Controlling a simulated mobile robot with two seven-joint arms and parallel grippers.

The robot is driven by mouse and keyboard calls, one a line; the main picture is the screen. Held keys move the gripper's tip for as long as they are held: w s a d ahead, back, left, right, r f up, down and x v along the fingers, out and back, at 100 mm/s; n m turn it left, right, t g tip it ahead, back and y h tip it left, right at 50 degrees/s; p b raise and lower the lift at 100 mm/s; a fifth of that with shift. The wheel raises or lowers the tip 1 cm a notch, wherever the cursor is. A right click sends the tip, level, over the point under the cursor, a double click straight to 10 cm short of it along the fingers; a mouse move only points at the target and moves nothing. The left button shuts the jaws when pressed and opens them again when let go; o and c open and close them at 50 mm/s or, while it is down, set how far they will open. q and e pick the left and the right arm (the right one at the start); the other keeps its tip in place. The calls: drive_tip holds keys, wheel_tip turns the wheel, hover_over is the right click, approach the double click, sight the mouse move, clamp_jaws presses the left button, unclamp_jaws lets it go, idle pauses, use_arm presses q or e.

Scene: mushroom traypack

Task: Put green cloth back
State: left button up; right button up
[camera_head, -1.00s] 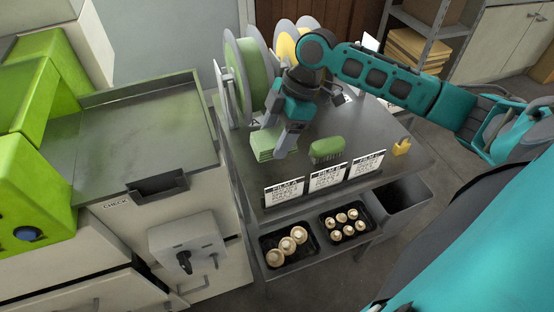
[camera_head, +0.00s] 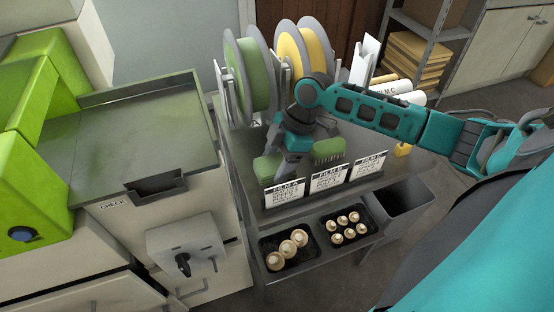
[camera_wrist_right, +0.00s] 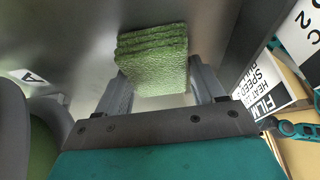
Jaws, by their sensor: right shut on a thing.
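The green cloth (camera_wrist_right: 153,60) is a folded, layered stack between the two fingers of my right gripper (camera_wrist_right: 155,95) in the right wrist view. In the head view the green cloth (camera_head: 265,168) shows just left of my right gripper (camera_head: 283,168), low over the left part of the cart top. The right gripper is shut on it. The head view does not show clearly whether the cloth touches the cart top. My left gripper is not in view.
A green-backed brush (camera_head: 329,149) lies right of the gripper. Film signs (camera_head: 284,194) line the front edge of the metal cart (camera_head: 222,160). Green (camera_head: 258,75) and yellow (camera_head: 312,62) film rolls stand behind. Mushroom trays (camera_head: 262,250) sit on the lower shelf.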

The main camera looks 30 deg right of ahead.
drive_tip(key=o, duration=0.9)
drive_tip(key=shift+f, duration=0.1)
drive_tip(key=shift+o, duration=0.2)
drive_tip(key=p+v, duration=0.1)
drive_tip(key=v, duration=1.1)
